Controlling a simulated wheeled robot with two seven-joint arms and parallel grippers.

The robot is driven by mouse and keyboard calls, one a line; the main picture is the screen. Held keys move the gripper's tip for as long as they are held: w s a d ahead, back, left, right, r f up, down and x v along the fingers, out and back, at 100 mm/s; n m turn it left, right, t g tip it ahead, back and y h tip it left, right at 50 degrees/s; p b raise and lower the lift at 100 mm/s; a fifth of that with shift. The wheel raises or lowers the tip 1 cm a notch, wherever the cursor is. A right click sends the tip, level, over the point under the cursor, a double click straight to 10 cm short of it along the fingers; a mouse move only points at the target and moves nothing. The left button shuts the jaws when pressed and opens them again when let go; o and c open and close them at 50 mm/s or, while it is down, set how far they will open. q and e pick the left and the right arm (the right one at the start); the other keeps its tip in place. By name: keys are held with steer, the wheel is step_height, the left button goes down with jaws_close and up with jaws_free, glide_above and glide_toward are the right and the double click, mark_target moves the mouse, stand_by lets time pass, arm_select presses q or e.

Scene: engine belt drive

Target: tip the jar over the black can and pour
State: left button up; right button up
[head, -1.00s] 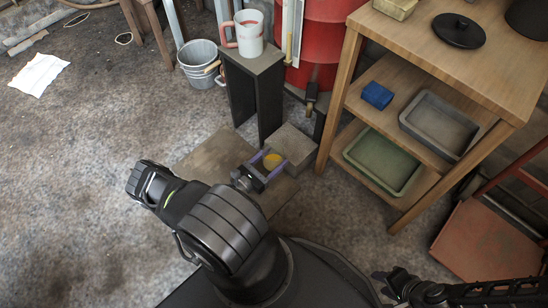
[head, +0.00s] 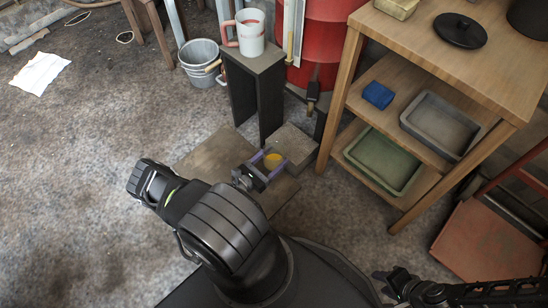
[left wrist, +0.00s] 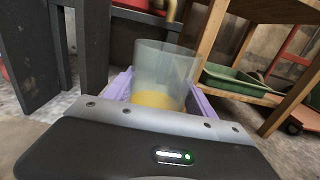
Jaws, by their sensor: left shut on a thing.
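The jar (left wrist: 168,62) is clear, with yellow contents at its bottom, and stands about upright between the purple fingers of my left gripper (left wrist: 163,98) in the left wrist view. In the head view, my left gripper (head: 267,165) is shut on it, low over the floor boards, and the yellow shows between the fingers. The black can (head: 528,18) stands on the wooden table top at the top right, cut off by the picture edge, far from the jar. My right gripper (head: 384,279) is at the lower right, away from both; its jaws are too small to read.
The wooden table (head: 440,62) has lower shelves with a blue block (head: 378,95), a grey tray (head: 474,139) and a green tray (head: 349,153). A black lid (head: 460,31) lies near the can. A mug (head: 249,38) stands on a dark stand. Open floor lies left.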

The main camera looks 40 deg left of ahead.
arm_select(q)
jaws_close()
steer(key=shift+d+r, duration=0.1)
steer(key=w+d+r+m+g+h, duration=0.1)
steer(key=w+d+r+m+h, duration=0.25)
steer(key=r, duration=0.65)
steer(key=w+d+r+m+g+h, duration=0.15)
steer(key=w+d+r+h, duration=0.3)
steer(key=r, duration=0.55)
steer(key=d+r+m+g+h, duration=0.2)
steer(key=d+r+m+h, duration=0.1)
steer(key=d+r, duration=0.4)
steer(key=d+r+m+g+h, duration=0.3)
steer(key=d+r, duration=0.4)
steer(key=r, duration=0.6)
steer(key=shift+w+d+h, duration=0.35)
steer(key=shift+w+h, duration=0.05)
steer(key=shift+h, duration=0.2)
steer(key=shift+f, duration=0.1)
